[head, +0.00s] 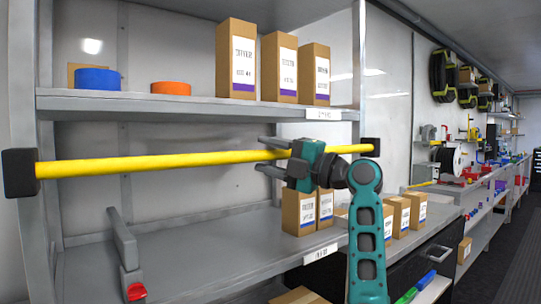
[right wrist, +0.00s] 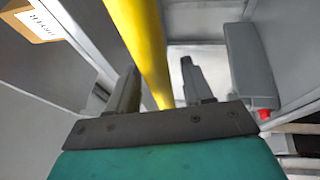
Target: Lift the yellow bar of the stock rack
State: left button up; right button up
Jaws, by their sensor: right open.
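The yellow bar (head: 160,162) runs across the front of the stock rack, between its two shelves. Its ends sit at black blocks, one on the left (head: 20,172) and one on the right (head: 370,148). My right gripper (head: 264,155) is at the bar, right of its middle, with its fingers apart. One finger shows above the bar and one below it. In the right wrist view the bar (right wrist: 145,40) runs between the two open fingers (right wrist: 160,80), with a gap on each side. Contact cannot be told. My left gripper is not in view.
The upper shelf (head: 200,104) holds several boxes (head: 237,60), a blue roll (head: 98,80) and an orange roll (head: 171,88). The lower shelf (head: 190,268) holds boxes behind my right arm and a grey upright piece (head: 124,245) with a red end at its front left.

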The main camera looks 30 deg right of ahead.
jog(key=shift+c, duration=0.2)
grip_shut()
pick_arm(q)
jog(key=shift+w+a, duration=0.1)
pick_arm(e)
jog(key=shift+r, duration=0.4)
notch_tip(320, 180, up, 4)
jog(key=shift+s+d+r+p, duration=0.1)
jog(key=shift+p, duration=1)
jog(key=shift+r, duration=0.1)
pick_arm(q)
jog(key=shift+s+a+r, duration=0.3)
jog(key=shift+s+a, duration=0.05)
pick_arm(e)
jog(key=shift+o, duration=0.2)
grip_release()
